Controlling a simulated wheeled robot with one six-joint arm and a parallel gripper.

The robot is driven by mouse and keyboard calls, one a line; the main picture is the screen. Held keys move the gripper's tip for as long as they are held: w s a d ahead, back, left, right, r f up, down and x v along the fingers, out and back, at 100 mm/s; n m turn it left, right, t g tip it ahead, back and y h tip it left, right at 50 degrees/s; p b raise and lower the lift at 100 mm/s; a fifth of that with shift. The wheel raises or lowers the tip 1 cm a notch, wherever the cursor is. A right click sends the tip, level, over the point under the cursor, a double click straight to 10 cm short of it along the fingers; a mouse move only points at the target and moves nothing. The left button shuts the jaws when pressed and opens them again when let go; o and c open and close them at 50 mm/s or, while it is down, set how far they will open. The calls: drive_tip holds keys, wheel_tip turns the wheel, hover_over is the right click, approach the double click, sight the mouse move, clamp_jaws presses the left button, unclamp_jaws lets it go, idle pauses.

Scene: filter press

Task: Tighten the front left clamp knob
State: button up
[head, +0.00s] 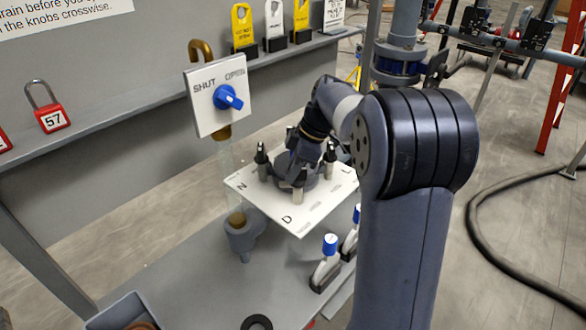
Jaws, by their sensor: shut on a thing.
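The filter press (315,182) is a round dark body standing on a white plate (250,190) marked with letters. A dark upright post with a pointed top (262,163) stands at its left, and a similar one (330,160) at its right. My gripper (297,172) reaches down over the front of the press, between these two posts. It is shut on what looks like a clamp knob. My wrist and fingers hide most of that knob, so I cannot see how it sits or which knob it is.
A SHUT/OPEN panel with a blue valve handle (228,97) stands close at the left. Below it is a grey cup-like fitting (243,236). Blue-topped valves (329,245) stand at the front right of the bench. A black ring (257,323) lies at the front edge.

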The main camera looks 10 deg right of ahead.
clamp_jaws()
drive_tip(key=m+b, duration=0.1)
drive_tip(key=m, duration=0.1)
drive_tip(key=m+t+b, duration=0.1)
drive_tip(key=shift+w+m+t+h, duration=0.15)
drive_tip(key=shift+m+t+h, duration=0.15)
drive_tip(key=shift+m, duration=0.1)
drive_tip(key=m, duration=0.2)
drive_tip(key=m+t+h, duration=0.1)
drive_tip(key=m, duration=0.1)
drive_tip(key=shift+w+d+m+b, duration=0.2)
drive_tip(key=shift+m+b, duration=0.1)
drive_tip(key=m+h, duration=0.1)
drive_tip(key=m, duration=0.1)
drive_tip(key=m+t, duration=0.1)
drive_tip(key=m, duration=0.1)
drive_tip(key=shift+w+d+r+h, duration=0.1)
drive_tip(key=shift+d+h, duration=0.1)
drive_tip(key=shift+h, duration=0.2)
drive_tip(key=shift+d+m+h+p, duration=0.15)
drive_tip(key=shift+m+h+p, duration=0.25)
drive_tip(key=shift+m, duration=1)
drive_tip(key=shift+d+m+h+p, duration=0.15)
drive_tip(key=shift+m+h, duration=0.45)
drive_tip(key=shift+m, duration=0.8)
drive_tip(key=o, duration=0.8)
unclamp_jaws()
